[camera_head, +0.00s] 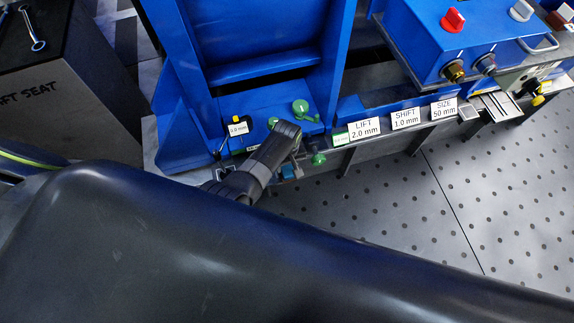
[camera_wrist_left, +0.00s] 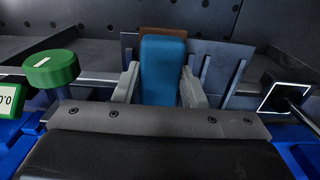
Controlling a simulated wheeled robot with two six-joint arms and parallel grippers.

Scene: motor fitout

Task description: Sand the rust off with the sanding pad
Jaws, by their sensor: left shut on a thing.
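My left gripper (camera_head: 289,168) is at the front edge of the blue machine frame. It is shut on a blue block, which I take to be the sanding pad (camera_wrist_left: 162,72). In the left wrist view the pad stands between the two grey fingers (camera_wrist_left: 162,88). In the head view only a small blue bit of the pad (camera_head: 288,172) shows below the gripper. A brown strip (camera_wrist_left: 130,42) shows just behind the pad's top; I cannot tell whether it is rust or the pad's underside. No other rust shows clearly. My right gripper is not in view.
Green knobs (camera_head: 300,107) stand close around the gripper, and one shows large in the left wrist view (camera_wrist_left: 50,68). Labels such as "LIFT 2.0 mm" (camera_head: 364,128) line the rail to the right. A blue control box (camera_head: 470,40) is at upper right. The perforated floor (camera_head: 480,200) is clear.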

